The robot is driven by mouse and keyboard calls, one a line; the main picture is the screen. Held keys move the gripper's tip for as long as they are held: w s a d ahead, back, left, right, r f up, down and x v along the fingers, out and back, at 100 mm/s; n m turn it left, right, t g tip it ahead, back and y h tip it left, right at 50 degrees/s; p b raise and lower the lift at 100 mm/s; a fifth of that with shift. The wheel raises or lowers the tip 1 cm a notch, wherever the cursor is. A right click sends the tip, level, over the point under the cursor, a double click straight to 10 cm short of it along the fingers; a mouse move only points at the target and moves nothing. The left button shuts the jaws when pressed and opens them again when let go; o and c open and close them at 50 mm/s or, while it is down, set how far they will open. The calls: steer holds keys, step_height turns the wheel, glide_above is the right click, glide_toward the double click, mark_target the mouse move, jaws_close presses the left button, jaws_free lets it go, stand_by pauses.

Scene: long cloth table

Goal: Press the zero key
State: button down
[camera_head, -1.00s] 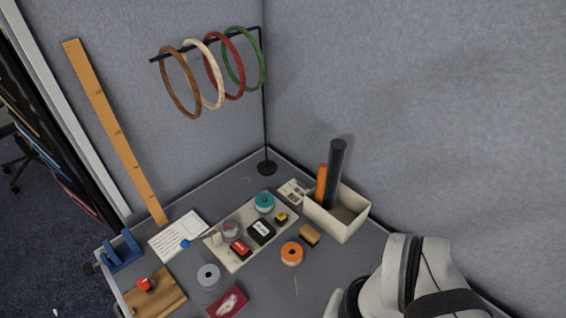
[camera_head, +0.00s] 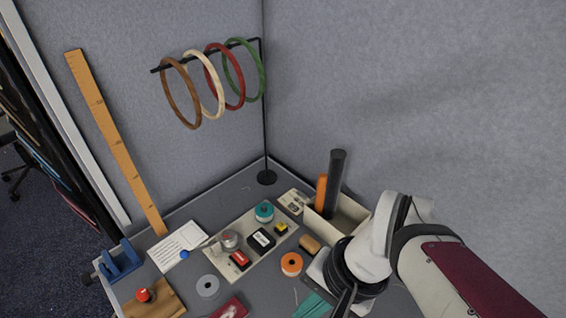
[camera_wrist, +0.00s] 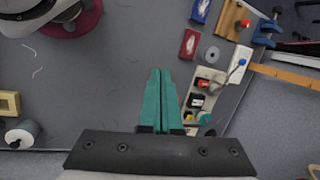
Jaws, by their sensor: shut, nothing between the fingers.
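A small beige panel with dark marks (camera_head: 293,201), which looks like a keypad, lies at the back of the table between the ring stand and the open box. Its separate keys, the zero key among them, are too small to tell apart. I cannot make the panel out in the wrist view. My gripper (camera_wrist: 160,72) has teal fingers lying together, shut with nothing between them. In the head view its teal fingers (camera_head: 313,306) show at the bottom edge, in front of the orange spool and well apart from the panel.
A cream box (camera_head: 347,222) holding a dark tube stands right of the panel. A tray (camera_head: 224,263) with inked blocks and a teal roll (camera_head: 264,212) lies left of it. The ring stand (camera_head: 266,178) rises behind. An orange spool (camera_head: 291,264) and wooden block (camera_head: 309,244) stand nearer.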

steer(key=w+a+f+m+t+y, duration=0.1)
steer(key=w+a+m+y, duration=0.1)
steer(key=w, duration=0.6)
steer(key=w+a+f+m+t+y, duration=0.1)
steer(key=w+a+m, duration=0.1)
steer(key=w, duration=0.7)
steer(key=m+t, duration=0.3)
steer(key=m, duration=0.2)
glide_above(285, 227)
step_height(285, 227, down, 7)
steer(key=shift+d+r+y, duration=0.1)
steer(key=shift+r+y, duration=0.05)
steer(key=shift+y, duration=0.25)
steer(key=shift+f, duration=4.4)
steer(key=shift+f, duration=0.4)
